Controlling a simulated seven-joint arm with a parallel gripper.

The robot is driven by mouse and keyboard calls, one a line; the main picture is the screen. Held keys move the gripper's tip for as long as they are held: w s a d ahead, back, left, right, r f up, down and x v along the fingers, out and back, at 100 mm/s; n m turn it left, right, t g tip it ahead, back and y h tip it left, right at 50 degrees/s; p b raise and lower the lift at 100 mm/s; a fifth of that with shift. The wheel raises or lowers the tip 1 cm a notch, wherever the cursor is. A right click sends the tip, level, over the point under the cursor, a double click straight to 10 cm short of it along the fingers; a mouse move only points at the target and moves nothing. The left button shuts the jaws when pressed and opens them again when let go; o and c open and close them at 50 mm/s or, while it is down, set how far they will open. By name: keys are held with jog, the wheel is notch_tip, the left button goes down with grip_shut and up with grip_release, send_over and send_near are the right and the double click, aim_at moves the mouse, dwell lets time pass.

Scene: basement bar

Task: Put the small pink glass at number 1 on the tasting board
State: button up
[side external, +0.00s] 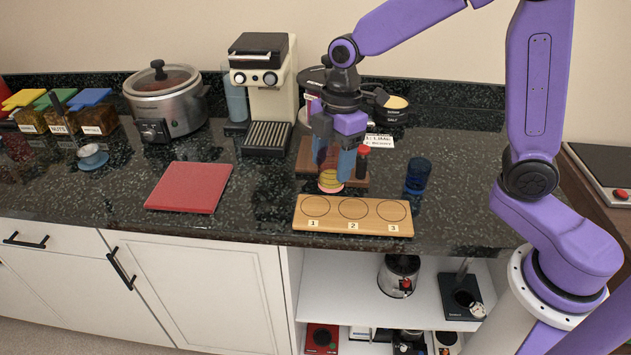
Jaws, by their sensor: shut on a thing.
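The tasting board (333,225) is a light wooden strip near the counter's front edge, with three drawn circles labelled 1, 2 and 3 from left to right. All three circles look empty. My gripper (336,172) points down just behind the board, near the circle of number 1. It is shut on the small pink glass (330,187), whose pink lower part and yellowish middle show between the blue fingers. The fingers hide much of the glass. I cannot tell whether its base is clear of the counter.
A dark blue glass (418,175) stands right of my gripper. A red-capped bottle (362,162) and a brown board (305,160) are close behind. A red mat (190,187) lies left. A coffee machine (264,85) and a slow cooker (165,95) stand at the back.

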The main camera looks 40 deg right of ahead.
jog(key=w+f, duration=0.1)
jog(key=f, duration=0.1)
jog(key=w+a+f, duration=0.1)
jog(key=w+f, duration=0.1)
jog(key=shift+w+f, duration=0.15)
jog(key=shift+w, duration=0.05)
jog(key=shift+a+f, duration=0.1)
jog(key=shift+f, duration=1.45)
jog(key=shift+f, duration=0.1)
jog(key=o, duration=1.2)
jog(key=shift+o, duration=0.2)
notch_tip(320, 180, up, 12)
jog(key=d, duration=0.1)
jog(key=shift+d, duration=0.25)
jog(key=s+d+f+m, duration=0.1)
jog(key=s+d, duration=0.2)
jog(key=s, duration=0.6)
jog(key=s+d+f+m, duration=0.1)
jog(key=s+d+m, duration=0.1)
jog(key=s, duration=0.7)
jog(key=s+d+f+m+h, duration=0.1)
jog(key=s+d+m, duration=0.1)
jog(key=s, duration=0.7)
jog(key=shift+s+d+f, duration=0.15)
jog(key=shift+s+d, duration=0.25)
jog(key=shift+d, duration=0.5)
